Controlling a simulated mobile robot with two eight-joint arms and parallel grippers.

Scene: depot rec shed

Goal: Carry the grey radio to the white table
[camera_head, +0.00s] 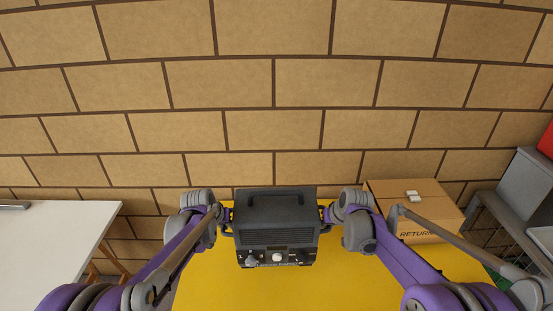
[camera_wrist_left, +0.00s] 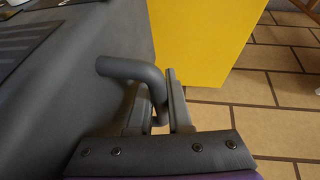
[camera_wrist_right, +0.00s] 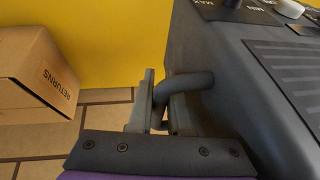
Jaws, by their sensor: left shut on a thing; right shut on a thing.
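The grey radio (camera_head: 275,212) is a dark box with a top grip and front knobs, upright in the middle of the head view over the yellow table (camera_head: 235,292). I cannot tell whether it touches that table. My left gripper (camera_head: 225,214) is shut on its left side handle, a bent bar that shows in the left wrist view (camera_wrist_left: 135,72). My right gripper (camera_head: 329,213) is shut on its right side handle, seen in the right wrist view (camera_wrist_right: 185,86). The white table (camera_head: 55,245) stands at the left, apart from the yellow table.
A cardboard box (camera_head: 405,200) marked "RETURN" is at the right, behind my right arm. A grey bin (camera_head: 528,185) and part of a red thing (camera_head: 547,140) are at the far right. A brick wall is close behind. The white table's visible top is mostly clear.

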